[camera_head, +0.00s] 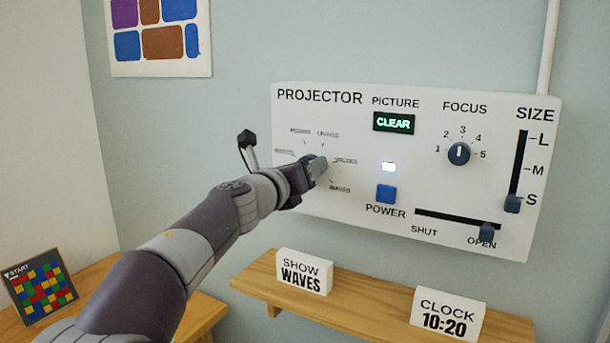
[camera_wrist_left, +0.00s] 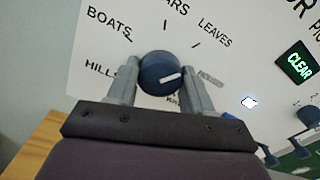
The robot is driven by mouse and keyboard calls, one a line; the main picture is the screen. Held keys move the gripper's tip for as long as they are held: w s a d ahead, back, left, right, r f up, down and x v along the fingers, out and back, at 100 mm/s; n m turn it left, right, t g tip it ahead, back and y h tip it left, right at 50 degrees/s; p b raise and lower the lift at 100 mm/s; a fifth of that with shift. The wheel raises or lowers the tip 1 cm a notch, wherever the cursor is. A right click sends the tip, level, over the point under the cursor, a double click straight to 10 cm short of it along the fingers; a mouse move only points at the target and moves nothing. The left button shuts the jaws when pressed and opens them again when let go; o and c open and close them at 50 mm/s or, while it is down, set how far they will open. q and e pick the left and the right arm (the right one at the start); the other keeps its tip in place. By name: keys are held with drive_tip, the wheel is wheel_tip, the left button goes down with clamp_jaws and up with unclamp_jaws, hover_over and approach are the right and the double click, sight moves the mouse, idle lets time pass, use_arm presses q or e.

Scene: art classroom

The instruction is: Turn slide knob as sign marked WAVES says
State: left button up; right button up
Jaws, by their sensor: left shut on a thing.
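The slide knob (camera_wrist_left: 158,66) is round and dark blue with a white pointer mark, and sits on the white projector panel (camera_head: 350,205). My left gripper (camera_head: 318,168) is shut on it, one finger on each side in the left wrist view (camera_wrist_left: 160,85). The mark points right, towards a small blurred label. HILLS, BOATS, a partly cut-off word and LEAVES stand around the knob. The WAVES label (camera_head: 340,189) is at the dial's lower right in the head view. The sign (camera_head: 303,272) on the shelf reads SHOW WAVES. My right gripper is not in view.
The panel also has a green CLEAR display (camera_head: 393,122), a focus knob (camera_head: 459,153), a blue power button (camera_head: 386,194), a size slider (camera_head: 512,203) and a shutter slider (camera_head: 487,232) by OPEN.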

use_arm(q)
drive_tip(key=shift+f+m+b, duration=0.15)
drive_tip(key=shift+m+b, duration=1.25)
drive_tip(key=shift+m, duration=3.1)
drive_tip(key=shift+f+m+b, duration=0.1)
drive_tip(key=shift+m+b, duration=1.3)
drive_tip(key=shift+m, duration=3.1)
drive_tip(key=o, duration=1)
drive_tip(key=shift+r, duration=0.15)
drive_tip(key=shift+o, duration=0.2)
